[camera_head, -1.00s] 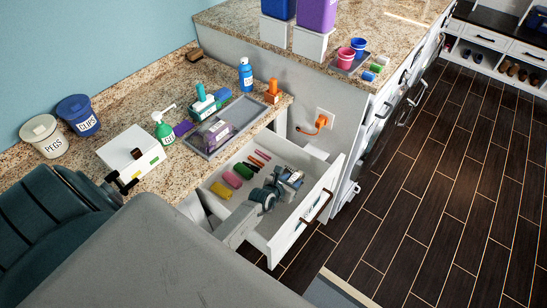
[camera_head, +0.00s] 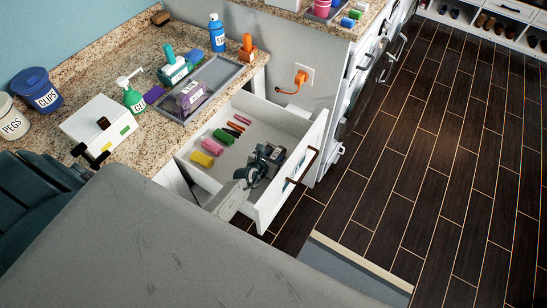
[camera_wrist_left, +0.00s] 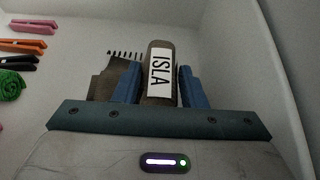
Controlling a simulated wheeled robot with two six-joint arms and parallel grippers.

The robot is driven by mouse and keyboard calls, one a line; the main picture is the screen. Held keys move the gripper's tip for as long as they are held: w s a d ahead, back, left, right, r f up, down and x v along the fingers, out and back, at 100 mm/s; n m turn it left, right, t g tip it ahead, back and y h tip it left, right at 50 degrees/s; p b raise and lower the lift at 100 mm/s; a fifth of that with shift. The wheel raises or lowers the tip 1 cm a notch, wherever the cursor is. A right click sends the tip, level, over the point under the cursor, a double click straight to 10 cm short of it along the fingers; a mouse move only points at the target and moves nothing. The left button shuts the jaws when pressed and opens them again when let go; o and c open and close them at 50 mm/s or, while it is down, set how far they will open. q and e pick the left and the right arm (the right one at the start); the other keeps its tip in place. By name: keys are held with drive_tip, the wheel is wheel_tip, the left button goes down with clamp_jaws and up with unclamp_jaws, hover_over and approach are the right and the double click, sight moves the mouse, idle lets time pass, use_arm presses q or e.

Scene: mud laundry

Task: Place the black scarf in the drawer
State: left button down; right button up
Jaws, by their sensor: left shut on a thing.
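The open white drawer (camera_head: 318,142) juts out below the granite counter. My left gripper (camera_head: 262,166) is inside it, low, near its front right part. In the left wrist view my left gripper (camera_wrist_left: 159,88) is shut on the dark rolled scarf (camera_wrist_left: 152,48), which has a white ISLA label and a fringe to its left. In the head view the scarf shows only as a small dark shape at the fingers. I cannot tell whether it touches the drawer floor. My right gripper is out of view.
Yellow (camera_head: 202,159), green (camera_head: 223,137) and several thin coloured items lie in the drawer's back left. The counter holds a grey tray (camera_head: 225,75), a white box (camera_head: 98,122), a green pump bottle (camera_head: 133,97) and PEGS and CLIPS buckets. Dark tiled floor is clear at right.

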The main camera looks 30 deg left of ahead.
use_arm(q)
drive_tip(key=shift+f, duration=0.2)
drive_tip(key=c, duration=1)
unclamp_jaws()
drive_tip(key=shift+r, duration=0.1)
drive_tip(key=shift+c, duration=0.2)
drive_tip(key=shift+o, duration=0.8)
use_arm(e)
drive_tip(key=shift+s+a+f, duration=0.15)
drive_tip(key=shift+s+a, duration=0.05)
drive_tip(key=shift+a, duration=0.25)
use_arm(q)
drive_tip(key=shift+r, duration=0.3)
drive_tip(key=p+v, duration=0.5)
drive_tip(key=v, duration=0.7)
drive_tip(key=shift+f, duration=0.15)
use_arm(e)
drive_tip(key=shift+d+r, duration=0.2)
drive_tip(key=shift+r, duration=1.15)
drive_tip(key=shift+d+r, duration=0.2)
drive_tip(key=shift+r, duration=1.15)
